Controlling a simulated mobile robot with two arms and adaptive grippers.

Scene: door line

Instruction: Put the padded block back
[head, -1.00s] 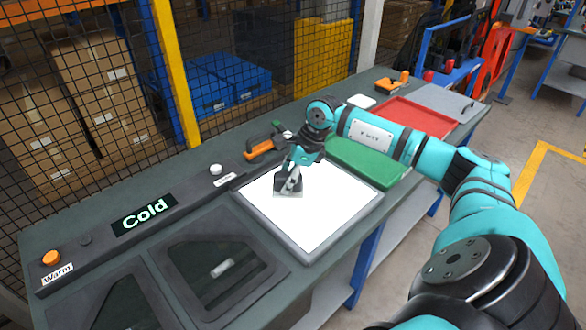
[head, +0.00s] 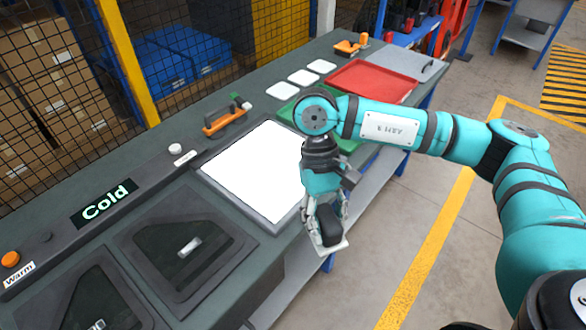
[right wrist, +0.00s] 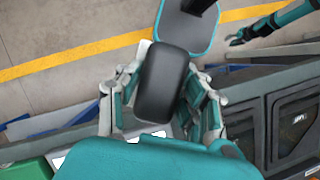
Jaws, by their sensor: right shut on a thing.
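The padded block (head: 329,226) is a dark, rounded block, with a pale flat piece showing at its lower end. My right gripper (head: 326,218) is shut on it and holds it in the air, beyond the bench's front edge in the head view. In the right wrist view the block (right wrist: 163,82) sits between the two fingers (right wrist: 164,95). In that view a teal arm with a dark hand, seemingly my left gripper (right wrist: 240,35), shows small at the upper right; its fingers are too small to read.
The bench holds a white lit panel (head: 253,178), a green tray (head: 288,115), a red tray (head: 372,80) and several white squares (head: 303,77). An orange-handled tool (head: 226,118) lies behind the panel. Dark lidded wells (head: 185,245) are at the left. Open floor lies right of the bench.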

